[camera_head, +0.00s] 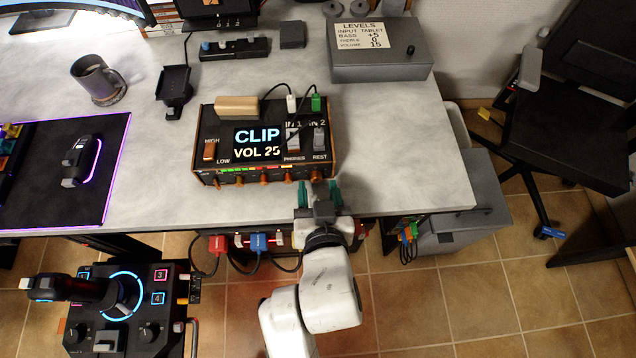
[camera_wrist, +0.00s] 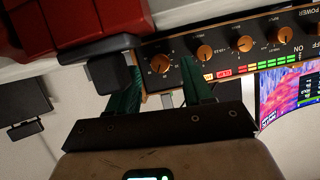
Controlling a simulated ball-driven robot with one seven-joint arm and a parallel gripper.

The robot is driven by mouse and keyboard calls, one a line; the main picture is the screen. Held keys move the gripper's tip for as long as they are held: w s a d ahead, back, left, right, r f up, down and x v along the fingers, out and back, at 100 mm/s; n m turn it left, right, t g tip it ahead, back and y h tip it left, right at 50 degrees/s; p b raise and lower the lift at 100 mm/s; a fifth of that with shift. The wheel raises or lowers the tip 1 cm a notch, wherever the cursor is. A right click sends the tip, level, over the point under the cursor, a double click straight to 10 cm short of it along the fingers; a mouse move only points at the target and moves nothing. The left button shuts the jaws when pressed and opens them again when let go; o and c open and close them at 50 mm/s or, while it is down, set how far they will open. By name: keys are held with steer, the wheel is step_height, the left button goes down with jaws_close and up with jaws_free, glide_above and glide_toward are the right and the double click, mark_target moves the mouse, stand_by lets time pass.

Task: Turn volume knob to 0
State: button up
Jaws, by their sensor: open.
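The audio box (camera_head: 225,130) is black with wooden trim and stands near the front edge of the desk. Its screen (camera_head: 258,143) reads "CLIP VOL 25". Orange-brown knobs line its front; the rightmost knob (camera_head: 315,174) in the head view is just beyond my gripper (camera_head: 318,190). In the wrist view this end knob (camera_wrist: 160,64) shows between the green fingers of my gripper (camera_wrist: 160,76). The gripper is open, and whether the fingers touch the knob cannot be told. The knob labels are too small to read surely, so which one is volume is unclear.
A grey box (camera_head: 380,68) at the back right bears a "LEVELS" card (camera_head: 362,35) listing volume 15. White and green plugs sit on the audio box beside a wooden block (camera_head: 237,107). Cables hang under the desk edge. Desk to the right of the audio box is clear.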

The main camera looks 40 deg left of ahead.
steer(key=shift+w+a+f, duration=0.3)
steer(key=shift+w+a, duration=0.05)
steer(key=shift+a, duration=0.15)
steer(key=shift+c, duration=0.3)
jaws_close()
